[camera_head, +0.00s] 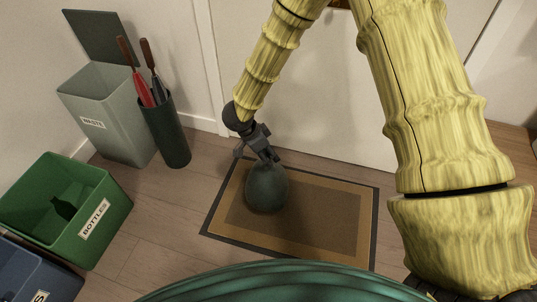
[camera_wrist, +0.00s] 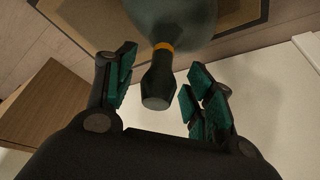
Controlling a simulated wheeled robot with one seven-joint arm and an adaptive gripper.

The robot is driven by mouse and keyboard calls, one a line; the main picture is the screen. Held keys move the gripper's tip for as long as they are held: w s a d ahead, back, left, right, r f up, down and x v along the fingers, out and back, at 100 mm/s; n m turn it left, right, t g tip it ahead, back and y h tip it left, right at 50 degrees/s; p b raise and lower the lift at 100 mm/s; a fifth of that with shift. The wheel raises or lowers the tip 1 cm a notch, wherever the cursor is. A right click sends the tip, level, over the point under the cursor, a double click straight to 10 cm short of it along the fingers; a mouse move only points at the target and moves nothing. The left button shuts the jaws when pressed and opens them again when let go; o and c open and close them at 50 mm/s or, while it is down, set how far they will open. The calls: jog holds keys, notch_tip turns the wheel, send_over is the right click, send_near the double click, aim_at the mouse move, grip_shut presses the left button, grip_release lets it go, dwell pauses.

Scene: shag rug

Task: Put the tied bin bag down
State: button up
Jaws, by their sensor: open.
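The tied bin bag (camera_head: 266,190) is a dark green-grey rounded bag resting upright on the brown doormat (camera_head: 333,222), towards its left part. In the wrist view the bag's body (camera_wrist: 178,18) shows at the top, with an orange tie (camera_wrist: 163,46) and a dark knotted neck (camera_wrist: 158,82) pointing towards me. My gripper (camera_head: 262,156) is just above the bag at its neck. In the wrist view my gripper (camera_wrist: 156,88) is open, with its green-padded fingers on both sides of the neck and gaps visible between them.
A grey bin labelled WASTE (camera_head: 92,123) with a raised lid stands at the left wall. A dark umbrella stand (camera_head: 166,135) is beside it. A green BOTTLES crate (camera_head: 97,217) and a blue crate (camera_head: 36,283) are at the lower left. A white door stands behind the mat.

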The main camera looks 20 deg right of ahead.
jog(key=p+v, duration=0.3)
jog(key=v, duration=0.6)
jog(key=shift+r, duration=0.25)
dwell(0.9)
